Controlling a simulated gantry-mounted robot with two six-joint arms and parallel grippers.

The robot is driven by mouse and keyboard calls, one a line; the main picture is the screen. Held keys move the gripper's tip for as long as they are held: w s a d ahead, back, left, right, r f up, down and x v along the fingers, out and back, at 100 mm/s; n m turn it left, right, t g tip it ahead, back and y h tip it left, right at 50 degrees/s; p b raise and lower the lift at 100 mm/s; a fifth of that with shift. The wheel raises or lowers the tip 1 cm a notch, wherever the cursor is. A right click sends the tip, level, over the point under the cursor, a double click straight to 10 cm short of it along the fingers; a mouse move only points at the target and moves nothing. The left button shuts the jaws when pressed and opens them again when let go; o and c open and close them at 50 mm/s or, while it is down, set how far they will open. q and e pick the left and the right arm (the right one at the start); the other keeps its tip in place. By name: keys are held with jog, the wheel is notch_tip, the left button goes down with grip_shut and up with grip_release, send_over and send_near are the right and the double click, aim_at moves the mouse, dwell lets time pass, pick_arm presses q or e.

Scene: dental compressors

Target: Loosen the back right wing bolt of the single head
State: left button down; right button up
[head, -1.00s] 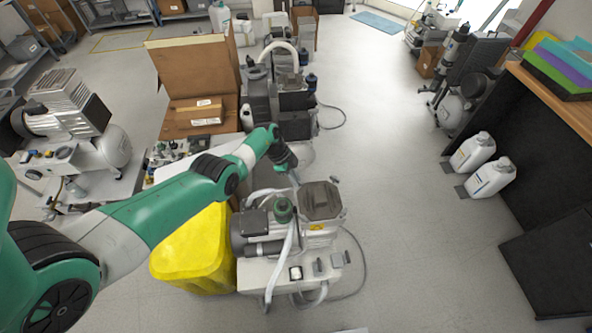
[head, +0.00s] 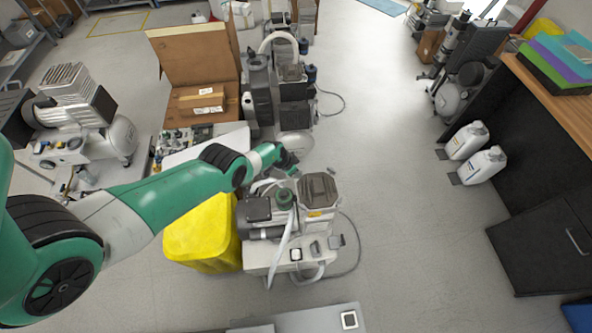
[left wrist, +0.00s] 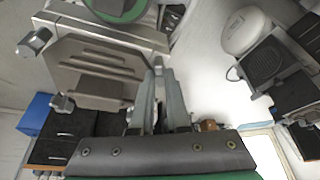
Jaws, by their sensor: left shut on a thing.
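The single head (head: 318,188) is a grey finned block on the compressor in the middle of the head view. It fills the upper left of the left wrist view (left wrist: 95,65). My left gripper (head: 294,172) is at its back left corner as pictured. In the left wrist view my fingers (left wrist: 158,75) are closed together beside the head's edge, on what seems to be a wing bolt, mostly hidden between them. Another wing bolt (head: 331,170) stands at the back right corner as pictured, apart from my gripper. It also shows in the left wrist view (left wrist: 62,103). My right gripper is out of view.
A green cap (head: 285,197) and white hoses sit beside the head. A yellow bin (head: 202,235) stands to the left, under my left arm. Another compressor (head: 285,100) and a cardboard box (head: 195,60) are behind.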

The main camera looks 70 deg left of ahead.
pick_arm(q)
jog(key=shift+n, duration=0.4)
jog(key=c, duration=0.9)
grip_release()
jog(key=shift+r, duration=0.1)
jog(key=p+v, duration=1.1)
jog(key=p, duration=0.4)
jog(key=shift+d+r, duration=0.2)
jog(key=shift+d, duration=0.05)
jog(key=shift+s, duration=0.1)
